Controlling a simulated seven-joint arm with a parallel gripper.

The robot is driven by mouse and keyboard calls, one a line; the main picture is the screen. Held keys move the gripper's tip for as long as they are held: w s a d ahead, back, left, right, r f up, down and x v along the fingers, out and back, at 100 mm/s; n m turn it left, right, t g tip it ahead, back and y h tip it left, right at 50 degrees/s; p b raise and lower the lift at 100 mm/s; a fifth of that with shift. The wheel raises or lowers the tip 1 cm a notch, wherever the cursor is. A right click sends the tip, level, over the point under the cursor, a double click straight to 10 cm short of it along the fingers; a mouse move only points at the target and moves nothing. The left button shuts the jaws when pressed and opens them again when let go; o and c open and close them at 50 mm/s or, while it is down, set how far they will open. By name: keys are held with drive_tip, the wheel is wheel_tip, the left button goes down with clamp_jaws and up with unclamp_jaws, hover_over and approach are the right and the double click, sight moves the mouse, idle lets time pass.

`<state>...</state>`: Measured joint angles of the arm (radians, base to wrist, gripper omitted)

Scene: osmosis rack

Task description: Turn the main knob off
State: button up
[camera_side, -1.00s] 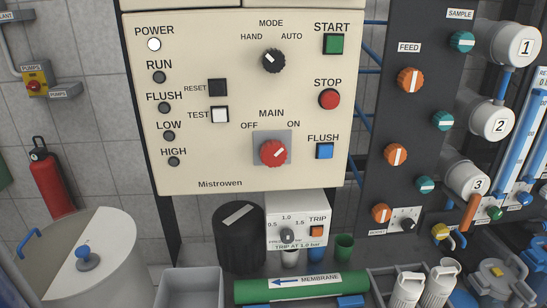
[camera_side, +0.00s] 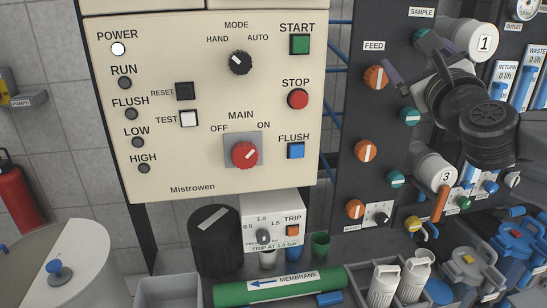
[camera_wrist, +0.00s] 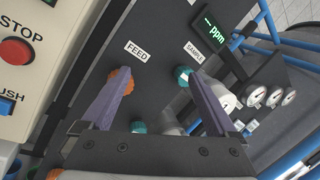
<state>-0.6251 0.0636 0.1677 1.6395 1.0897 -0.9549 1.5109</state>
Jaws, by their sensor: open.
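The red main knob (camera_side: 245,154) sits on a grey square plate on the cream control panel (camera_side: 180,185) in the side view. Its white mark points up and right, toward ON. It is out of the wrist view. My gripper (camera_side: 407,62) is well to the right of the knob and apart from it, in front of the dark FEED and SAMPLE valve panel. In the wrist view my gripper (camera_wrist: 160,78) has its two purple fingers spread, with nothing between them. The fingertips overlap an orange feed knob and a teal sample knob; contact cannot be told.
The red STOP button (camera_side: 298,99), blue FLUSH button (camera_side: 296,151) and black mode selector (camera_side: 241,62) surround the main knob. The dark valve panel (camera_side: 345,120) carries several orange and teal knobs. White cylinders stand beside it. The space before the cream panel is clear.

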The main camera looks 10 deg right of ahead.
drive_tip(key=s+a+f+g+y, duration=0.1)
drive_tip(key=a+f, duration=1.2)
drive_tip(key=a, duration=0.5)
drive_tip(key=n+y, duration=0.2)
drive_tip(key=y, duration=0.1)
approach(246, 159)
drive_tip(key=shift+g, duration=0.4)
drive_tip(key=w, duration=1)
drive_tip(key=shift+w+r, duration=0.1)
drive_tip(key=shift+r, duration=0.3)
drive_tip(key=c, duration=1.4)
